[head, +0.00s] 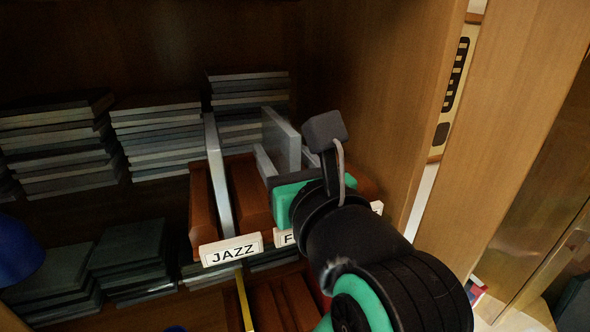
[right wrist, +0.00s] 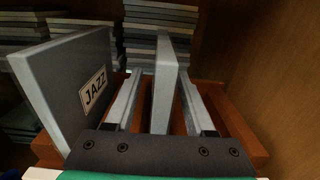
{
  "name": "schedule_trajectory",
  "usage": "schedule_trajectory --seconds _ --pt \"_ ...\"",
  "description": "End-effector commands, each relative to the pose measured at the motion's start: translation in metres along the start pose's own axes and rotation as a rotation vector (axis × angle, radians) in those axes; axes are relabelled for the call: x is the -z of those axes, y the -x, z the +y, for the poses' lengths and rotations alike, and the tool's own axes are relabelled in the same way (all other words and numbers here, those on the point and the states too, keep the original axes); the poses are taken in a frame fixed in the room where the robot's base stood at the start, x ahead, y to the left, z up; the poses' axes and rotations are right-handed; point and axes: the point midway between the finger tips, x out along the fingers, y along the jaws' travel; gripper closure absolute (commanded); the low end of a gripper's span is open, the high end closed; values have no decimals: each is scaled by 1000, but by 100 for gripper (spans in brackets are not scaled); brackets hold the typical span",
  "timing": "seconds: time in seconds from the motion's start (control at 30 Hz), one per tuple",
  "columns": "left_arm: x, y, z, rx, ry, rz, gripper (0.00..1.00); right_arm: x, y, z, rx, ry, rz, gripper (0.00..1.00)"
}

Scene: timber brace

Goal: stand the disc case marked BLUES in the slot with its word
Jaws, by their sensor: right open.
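A grey disc case (head: 282,140) stands upright in the middle of the brown slotted rack (head: 200,205). It also shows in the right wrist view (right wrist: 164,88), and no word on it is readable. My right gripper (head: 284,152) is open, with one finger on each side of this case; in the right wrist view (right wrist: 162,80) gaps show between fingers and case. Another grey case (head: 219,175), marked JAZZ in the right wrist view (right wrist: 72,85), stands behind the rack's JAZZ label (head: 232,250). The second label (head: 284,238) shows only F. My arm hides most of the others; BLUES is not readable anywhere.
Stacks of flat cases (head: 158,135) fill the shelf behind and left of the rack. More stacks (head: 130,260) lie on the shelf below. A wooden side wall (head: 385,110) rises close to the right. A blue rounded object (head: 18,250) shows at the left edge.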

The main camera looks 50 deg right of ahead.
Motion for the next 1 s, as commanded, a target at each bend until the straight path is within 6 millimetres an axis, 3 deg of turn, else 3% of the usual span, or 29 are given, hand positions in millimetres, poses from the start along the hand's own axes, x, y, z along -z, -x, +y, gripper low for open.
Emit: schedule_trajectory --seconds 0.2,0.4,0.57,1.0 --pt "-3 3 0 0 0 0 45 0 52 2 -9 -7 -4 45" --pt "-4 4 0 0 0 0 45 0 91 2 -8 -4 -3 45" --pt "-4 4 0 0 0 0 45 0 101 0 -4 -2 0 45" --pt "-4 4 0 0 0 0 45 0 101 0 -1 -1 1 45"
